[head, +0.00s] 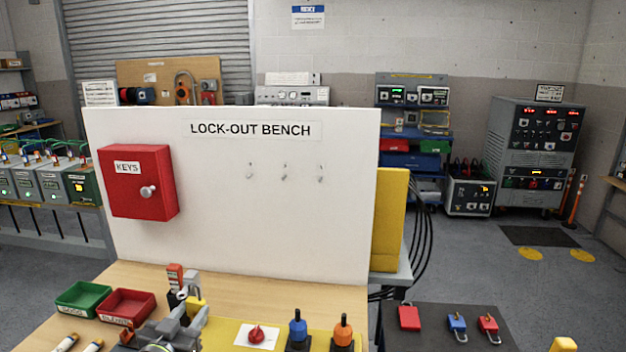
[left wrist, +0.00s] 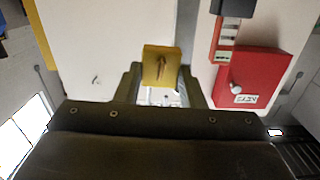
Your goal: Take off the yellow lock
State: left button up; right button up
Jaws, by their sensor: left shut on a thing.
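The yellow lock (head: 196,307) is at the lower left in the head view, beside a red, grey and black device (head: 177,283) on the bench. My left gripper (head: 182,320) is shut on the lock. In the left wrist view the yellow lock (left wrist: 161,66) sits between the two fingertips, with a dark keyhole-like mark on its face. The red and grey part of the device (left wrist: 224,38) is close to its right there. I cannot tell whether the lock's shackle is still around anything. My right gripper is not in view.
A white LOCK-OUT BENCH board (head: 250,200) with a red key box (head: 138,182) stands behind. Green (head: 83,298) and red (head: 127,305) trays are left of the gripper. A red knob (head: 256,334), blue and orange plugs are to the right. Several locks lie on a dark mat (head: 445,340).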

pick_arm(q)
jog(key=shift+s+d, duration=0.15)
jog(key=shift+d, duration=0.75)
jog(key=shift+s+a+r+p, duration=0.15)
jog(key=shift+s+p, duration=0.35)
jog(key=shift+s, duration=0.75)
jog(key=shift+s+a+p, duration=0.2)
jog(key=shift+s+p, duration=0.25)
jog(key=shift+s, duration=0.8)
jog(key=shift+s, duration=0.1)
